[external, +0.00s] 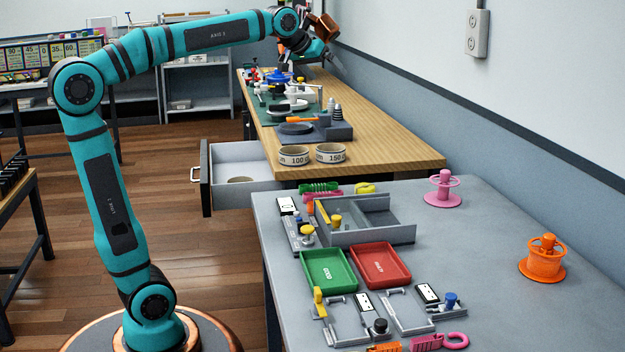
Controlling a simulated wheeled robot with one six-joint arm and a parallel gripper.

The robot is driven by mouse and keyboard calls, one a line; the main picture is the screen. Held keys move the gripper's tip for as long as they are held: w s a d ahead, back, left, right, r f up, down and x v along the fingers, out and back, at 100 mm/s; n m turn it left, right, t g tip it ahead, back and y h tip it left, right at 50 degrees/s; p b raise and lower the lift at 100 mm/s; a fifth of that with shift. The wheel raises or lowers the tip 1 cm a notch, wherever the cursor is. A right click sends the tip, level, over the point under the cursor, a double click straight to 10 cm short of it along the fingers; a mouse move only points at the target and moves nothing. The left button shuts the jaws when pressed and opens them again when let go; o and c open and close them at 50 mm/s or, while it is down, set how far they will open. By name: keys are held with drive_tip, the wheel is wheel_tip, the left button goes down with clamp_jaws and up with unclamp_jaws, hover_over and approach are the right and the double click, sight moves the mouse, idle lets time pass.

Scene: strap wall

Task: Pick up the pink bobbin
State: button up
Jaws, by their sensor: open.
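The pink bobbin (443,188) stands upright on the grey table (490,250), near its far right side by the wall. It has a round base, an upper disc and a short post. My gripper (332,62) is at the far end of the wooden bench, high and well away from the bobbin. It is open, small in the view and partly hidden by the wrist. I cannot see anything between its fingers.
An orange bobbin (543,260) stands nearer on the right. A grey divided tray (368,237), a green tray (329,271) and a red tray (380,265) lie left of the pink bobbin. Two labelled rings (294,156) sit on the wooden bench (400,155). A drawer (240,160) hangs open.

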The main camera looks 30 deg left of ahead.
drive_tip(key=w+d+f+g, duration=0.2)
drive_tip(key=w+d, duration=0.2)
drive_tip(key=d, duration=0.4)
drive_tip(key=m+g+y, duration=0.1)
drive_tip(key=g+y, duration=0.2)
drive_tip(key=g, duration=0.3)
hover_over(446, 170)
wheel_tip(446, 170, down, 11)
wheel_tip(446, 170, down, 11)
drive_tip(key=shift+f, duration=0.1)
drive_tip(key=shift+s+f, duration=0.2)
drive_tip(key=shift+f, duration=2.5)
drive_tip(key=shift+c, duration=0.4)
drive_tip(key=c, duration=0.6)
drive_tip(key=shift+o, duration=0.2)
